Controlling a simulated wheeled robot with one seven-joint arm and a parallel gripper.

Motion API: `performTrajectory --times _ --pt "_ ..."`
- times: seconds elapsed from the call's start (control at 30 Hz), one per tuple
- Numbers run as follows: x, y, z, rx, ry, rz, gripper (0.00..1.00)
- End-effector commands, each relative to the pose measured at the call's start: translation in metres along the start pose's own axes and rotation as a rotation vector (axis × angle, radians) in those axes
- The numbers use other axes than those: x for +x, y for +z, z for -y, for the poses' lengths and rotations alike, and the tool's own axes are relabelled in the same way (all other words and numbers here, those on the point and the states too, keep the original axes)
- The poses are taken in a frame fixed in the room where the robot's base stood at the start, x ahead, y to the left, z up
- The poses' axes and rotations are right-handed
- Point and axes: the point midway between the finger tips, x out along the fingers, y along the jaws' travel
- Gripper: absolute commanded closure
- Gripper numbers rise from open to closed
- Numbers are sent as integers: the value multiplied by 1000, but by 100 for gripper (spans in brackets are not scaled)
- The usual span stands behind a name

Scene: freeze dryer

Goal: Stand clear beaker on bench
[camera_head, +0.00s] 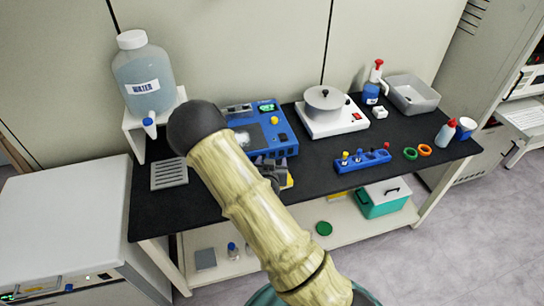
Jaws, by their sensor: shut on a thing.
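My gripper (274,171) shows only in part, as dark grey pieces in front of the blue device, just right of my arm. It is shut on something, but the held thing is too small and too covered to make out. I cannot pick out a clear beaker with certainty. My pale, ribbed arm with its black elbow crosses the middle of the view and hides part of the bench. The black bench top (315,156) runs along the wall.
A water jug (143,75) stands on a white stand at left. The blue device (262,138), a hot plate with a pot (325,104), a blue rack (363,161), a grey basin (411,94) and bottles occupy the bench. A drain grid (169,174) lies at left. Bare bench shows in front.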

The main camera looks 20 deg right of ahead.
Motion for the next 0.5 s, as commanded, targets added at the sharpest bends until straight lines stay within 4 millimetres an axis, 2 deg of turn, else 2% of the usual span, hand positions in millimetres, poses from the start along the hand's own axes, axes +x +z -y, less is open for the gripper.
performTrajectory --times 0.03,0.3,0.5 --pt "1 12 -2 -20 -39 5 68" --pt "-9 69 9 -104 -274 7 68" --pt "-18 89 14 -131 -354 2 68"
